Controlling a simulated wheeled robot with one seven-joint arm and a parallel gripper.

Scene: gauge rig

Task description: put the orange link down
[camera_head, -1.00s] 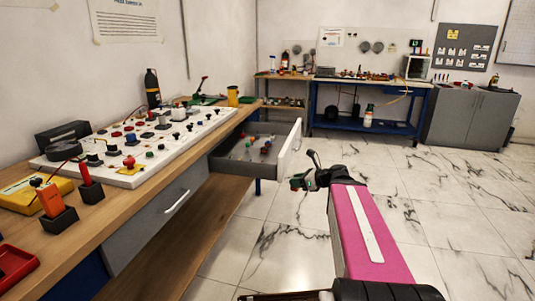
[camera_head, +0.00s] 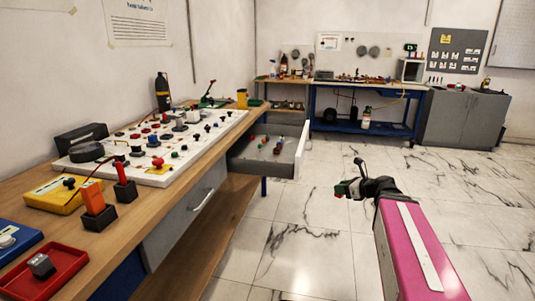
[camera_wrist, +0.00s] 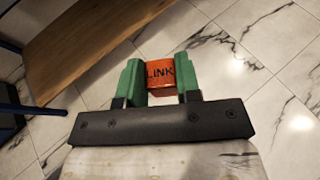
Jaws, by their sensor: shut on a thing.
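The orange link (camera_wrist: 160,73), a block with the word LINK on its face, is in the wrist view. My gripper (camera_head: 343,189) is shut on it, with a green finger on each side. The link is held in the air over the tiled floor, to the right of the workbench. In the head view the link is too small to make out clearly beside the green fingers.
The wooden bench (camera_head: 150,205) fills the left, with a white control panel (camera_head: 165,141), yellow box (camera_head: 60,195), red tray (camera_head: 48,270) and blue tray (camera_head: 14,240). An open drawer (camera_head: 268,152) with small parts juts out. The floor (camera_head: 330,235) is clear.

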